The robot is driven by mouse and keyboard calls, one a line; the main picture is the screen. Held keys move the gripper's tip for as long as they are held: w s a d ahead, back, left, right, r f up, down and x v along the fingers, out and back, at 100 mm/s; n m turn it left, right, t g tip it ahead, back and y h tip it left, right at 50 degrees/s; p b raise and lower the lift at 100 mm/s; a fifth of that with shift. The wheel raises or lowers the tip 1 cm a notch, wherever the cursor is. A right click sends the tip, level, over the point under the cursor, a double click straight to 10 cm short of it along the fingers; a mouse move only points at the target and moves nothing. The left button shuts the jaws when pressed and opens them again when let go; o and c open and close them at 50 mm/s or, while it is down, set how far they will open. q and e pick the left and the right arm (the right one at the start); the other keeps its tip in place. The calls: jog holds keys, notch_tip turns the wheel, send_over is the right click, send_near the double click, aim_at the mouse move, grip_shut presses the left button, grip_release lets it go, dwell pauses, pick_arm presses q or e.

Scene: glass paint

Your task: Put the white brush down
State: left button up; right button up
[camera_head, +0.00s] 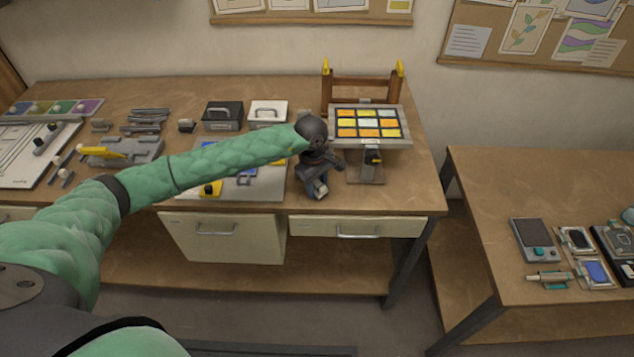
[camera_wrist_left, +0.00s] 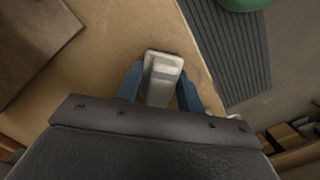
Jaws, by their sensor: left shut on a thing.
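My left gripper (camera_head: 318,192) is low over the front of the workbench, just left of the stand that holds the colored glass panel. In the left wrist view its two blue fingers (camera_wrist_left: 160,90) are shut on a pale, blocky piece, which I take to be the white brush (camera_wrist_left: 163,70). The brush lies between the fingers over the wooden bench top, close to its edge. I cannot tell whether it touches the wood. In the head view the brush cannot be made out at the gripper. My right gripper is not in view.
The glass panel (camera_head: 369,122) of yellow and orange squares sits on its stand, right of my gripper. A grey tray (camera_head: 262,187) lies under my forearm. A black box (camera_head: 222,115) and a white box (camera_head: 268,113) stand behind. A second table (camera_head: 500,205) is at right.

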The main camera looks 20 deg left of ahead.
pick_arm(q)
jog(key=shift+f, duration=0.1)
dwell(0.3)
jog(key=shift+f, duration=0.1)
jog(key=o, duration=0.9)
